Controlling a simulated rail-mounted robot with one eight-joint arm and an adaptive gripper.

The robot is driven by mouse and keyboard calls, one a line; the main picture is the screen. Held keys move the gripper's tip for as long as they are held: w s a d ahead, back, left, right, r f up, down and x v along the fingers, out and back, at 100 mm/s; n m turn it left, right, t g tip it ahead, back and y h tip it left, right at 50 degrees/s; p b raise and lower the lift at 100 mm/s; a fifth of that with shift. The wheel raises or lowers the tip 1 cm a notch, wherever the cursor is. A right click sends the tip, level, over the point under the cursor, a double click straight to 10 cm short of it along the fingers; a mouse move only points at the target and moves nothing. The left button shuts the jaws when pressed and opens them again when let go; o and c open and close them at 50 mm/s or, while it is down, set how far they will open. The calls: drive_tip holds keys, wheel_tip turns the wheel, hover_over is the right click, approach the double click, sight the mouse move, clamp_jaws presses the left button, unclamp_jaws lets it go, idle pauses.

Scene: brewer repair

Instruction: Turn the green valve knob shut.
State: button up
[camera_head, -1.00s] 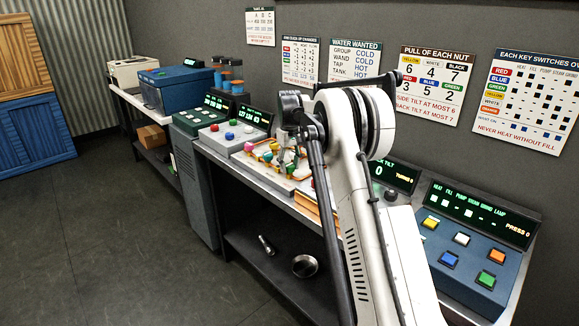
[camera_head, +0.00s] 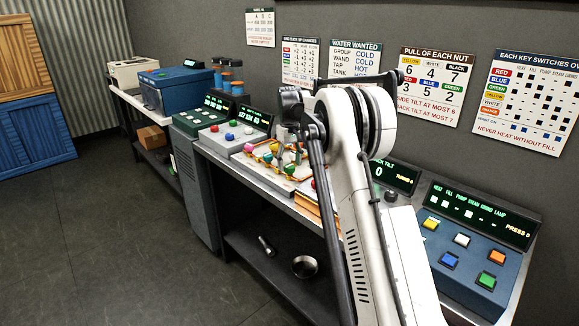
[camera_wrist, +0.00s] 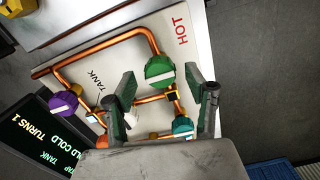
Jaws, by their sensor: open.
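The green valve knob (camera_wrist: 160,71) has a white bar across its face and sits on a copper pipe of the valve panel (camera_wrist: 195,45). My gripper (camera_wrist: 164,76) is open in the wrist view, with one dark finger on each side, near the knob's lower edge. I cannot tell whether either finger touches it. Nothing is held. In the head view the gripper (camera_head: 288,152) is small and partly hidden by my arm, over the panel.
A purple knob (camera_wrist: 63,103), a teal knob (camera_wrist: 182,126) and an orange-red knob (camera_wrist: 102,142) are close by on the pipes. A dark display (camera_wrist: 38,140) reads TURNS 1. In the head view, several consoles line the bench, including a switch console (camera_head: 470,255) at right.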

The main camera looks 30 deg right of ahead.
sight(289, 166)
wheel_tip(289, 166, up, 11)
drive_tip(key=shift+f, duration=0.2)
idle(0.4)
drive_tip(key=s+a+r+t, duration=0.2)
drive_tip(key=s+a+r, duration=0.3)
drive_tip(key=s+a, duration=0.45)
drive_tip(key=s+a+r+t, duration=0.2)
drive_tip(key=s+a+r, duration=0.4)
drive_tip(key=s, duration=0.6)
drive_tip(key=s+a+f+t, duration=0.1)
drive_tip(key=s+a+f, duration=0.2)
drive_tip(key=s, duration=0.5)
drive_tip(key=s+a+f+t, duration=0.1)
drive_tip(key=s+a+f, duration=0.2)
drive_tip(key=s+f, duration=0.3)
drive_tip(key=s+a+f+m+t, duration=0.1)
drive_tip(key=s+f, duration=0.3)
drive_tip(key=s, duration=0.8)
drive_tip(key=shift+a+f, duration=0.25)
drive_tip(key=shift+a, duration=0.65)
